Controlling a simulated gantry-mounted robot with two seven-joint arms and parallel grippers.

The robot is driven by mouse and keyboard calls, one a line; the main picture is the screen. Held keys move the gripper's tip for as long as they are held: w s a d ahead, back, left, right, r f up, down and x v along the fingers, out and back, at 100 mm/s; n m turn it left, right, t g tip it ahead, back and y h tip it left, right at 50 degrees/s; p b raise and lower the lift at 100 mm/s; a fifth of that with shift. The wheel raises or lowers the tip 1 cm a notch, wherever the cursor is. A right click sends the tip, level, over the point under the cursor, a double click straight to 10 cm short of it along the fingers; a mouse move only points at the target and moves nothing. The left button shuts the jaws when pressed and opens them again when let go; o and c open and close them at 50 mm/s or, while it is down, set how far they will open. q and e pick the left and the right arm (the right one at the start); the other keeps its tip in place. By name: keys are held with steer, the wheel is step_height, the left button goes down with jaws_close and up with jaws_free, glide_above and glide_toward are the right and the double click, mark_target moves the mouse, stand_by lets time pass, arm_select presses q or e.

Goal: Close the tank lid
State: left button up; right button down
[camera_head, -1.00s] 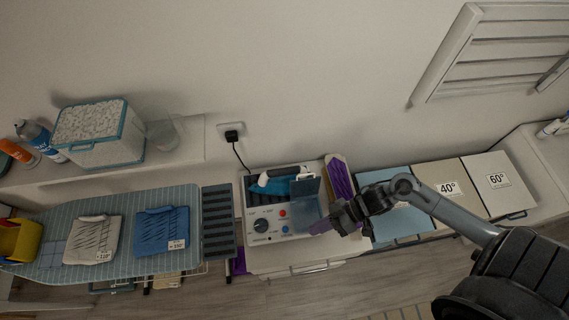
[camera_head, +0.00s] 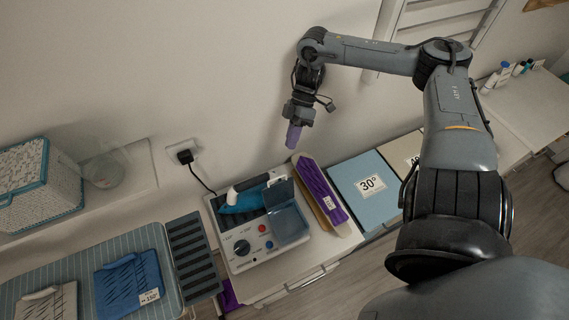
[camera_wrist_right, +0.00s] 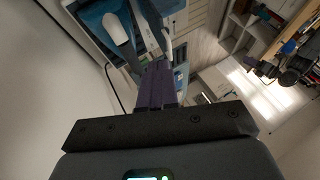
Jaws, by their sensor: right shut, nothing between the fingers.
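The steam iron station (camera_head: 245,250) stands on the counter, with a knob and coloured buttons on its front. Its translucent blue tank (camera_head: 289,226) is on the right side. The greyish-blue tank lid (camera_head: 279,192) appears raised at the tank's back edge; its exact angle is hard to tell. My right gripper (camera_head: 293,138) has purple fingers, shut and empty, pointing down. It hangs near the wall, above and behind the lid, apart from it. In the right wrist view the shut fingers (camera_wrist_right: 157,84) partly hide the station. My left gripper is not in view.
A blue iron (camera_head: 242,198) rests on the station, and a black cable runs to the wall socket (camera_head: 184,153). A box of folded purple cloth (camera_head: 318,190) stands close on the right, then the 30° bin (camera_head: 363,185). An ironing board (camera_head: 75,262) lies left.

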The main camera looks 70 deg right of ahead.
steer(key=b+x, duration=0.2)
steer(key=x, duration=0.6)
steer(key=shift+r, duration=0.1)
